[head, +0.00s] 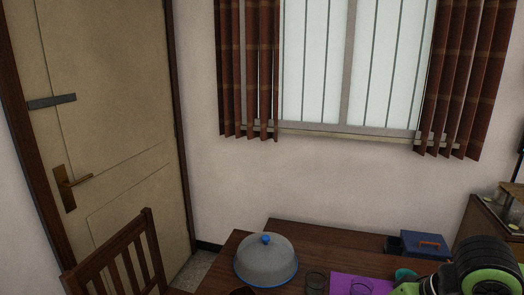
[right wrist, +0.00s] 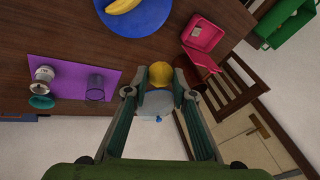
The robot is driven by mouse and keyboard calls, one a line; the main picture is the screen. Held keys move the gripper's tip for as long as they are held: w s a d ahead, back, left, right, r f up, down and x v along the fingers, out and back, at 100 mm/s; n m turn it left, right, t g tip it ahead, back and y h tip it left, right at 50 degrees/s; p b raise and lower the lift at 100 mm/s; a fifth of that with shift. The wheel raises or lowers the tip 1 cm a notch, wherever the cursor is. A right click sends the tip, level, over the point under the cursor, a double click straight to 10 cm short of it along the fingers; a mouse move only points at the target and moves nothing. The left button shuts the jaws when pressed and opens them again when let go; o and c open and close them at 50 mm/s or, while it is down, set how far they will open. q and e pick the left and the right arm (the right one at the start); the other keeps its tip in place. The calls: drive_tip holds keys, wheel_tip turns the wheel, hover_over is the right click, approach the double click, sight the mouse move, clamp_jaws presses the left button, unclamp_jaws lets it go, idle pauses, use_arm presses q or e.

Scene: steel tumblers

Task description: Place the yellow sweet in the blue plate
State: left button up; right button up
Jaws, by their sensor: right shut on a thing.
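My right gripper (right wrist: 161,82) is shut on a rounded yellow thing, the yellow sweet (right wrist: 160,74), held between its fingertips in the right wrist view. The blue plate (right wrist: 140,25) is on the wooden table at the top of that view, partly cut off by the frame edge. A yellow banana-like thing (right wrist: 122,5) lies on the plate. The sweet appears apart from the plate. In the head view, part of my green and black right arm shows at the lower right; the plate and sweet are not visible there. My left gripper is not in view.
A grey dome cover with a blue knob (head: 266,263) stands on the table. A purple mat (right wrist: 72,80) bears a clear glass (right wrist: 95,88) and a steel tumbler (right wrist: 43,76). A teal cup (right wrist: 41,102) is beside them. An open pink box (right wrist: 203,33) and a chair (right wrist: 240,88) are right.

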drive_tip(key=shift+w+d+r+m, duration=0.1)
drive_tip(key=shift+w+r+m, duration=0.25)
drive_tip(key=shift+r+m, duration=0.2)
drive_tip(key=w+d+f+m+t+h, duration=0.2)
drive_tip(key=w+d+f+m+h, duration=0.25)
drive_tip(key=d+f+m, duration=0.8)
drive_tip(key=shift+n, duration=0.9)
drive_tip(key=w+d+f, duration=0.1)
drive_tip(key=w+f, duration=0.2)
drive_tip(key=w+d+f, duration=0.2)
drive_tip(key=w+f, duration=0.2)
drive_tip(key=w+d+f, duration=0.1)
drive_tip(key=w+f, duration=0.2)
drive_tip(key=shift+w+d+f, duration=0.2)
drive_tip(key=shift+w+d, duration=0.15)
drive_tip(key=shift+w, duration=0.05)
drive_tip(key=shift+w+d+f, duration=0.15)
drive_tip(key=shift+w+f, duration=0.15)
drive_tip(key=shift+f, duration=0.1)
drive_tip(key=shift+w+d+f, duration=0.1)
drive_tip(key=shift+f, duration=1.6)
drive_tip(key=shift+f, duration=0.15)
drive_tip(key=o, duration=0.9)
